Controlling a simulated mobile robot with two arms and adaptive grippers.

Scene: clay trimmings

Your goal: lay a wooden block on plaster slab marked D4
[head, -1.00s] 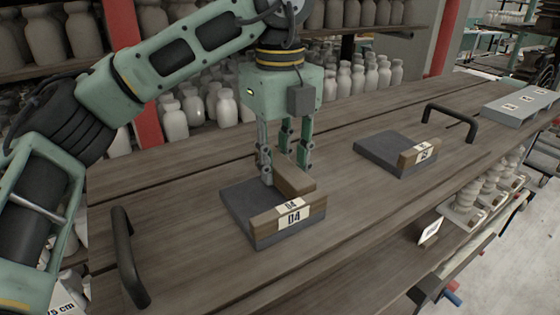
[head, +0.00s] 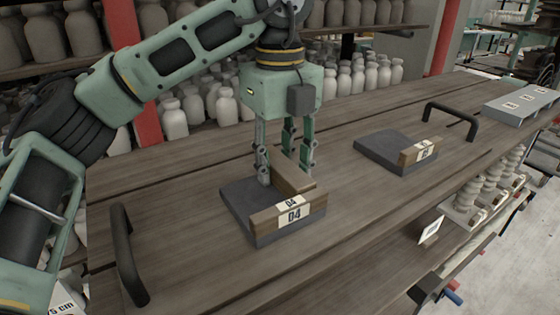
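The plaster slab marked D4 (head: 236,204) is a dark grey square on the wooden bench, with a labelled wooden strip along its front edge. A plain brown wooden block (head: 293,180) lies on the slab behind that strip. My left gripper (head: 286,172) points straight down over the slab, its fingers on either side of the block. The fingers look slightly parted from the block, so the gripper appears open. The block's far end is partly hidden by the fingers. My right gripper is not in view.
A second dark slab (head: 382,152) with a labelled strip, too small to read, lies to the right. A black handle (head: 452,118) stands behind it, another (head: 125,256) at the left. A pale grey labelled board (head: 522,102) lies at the far right. Bottles crowd the shelves behind.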

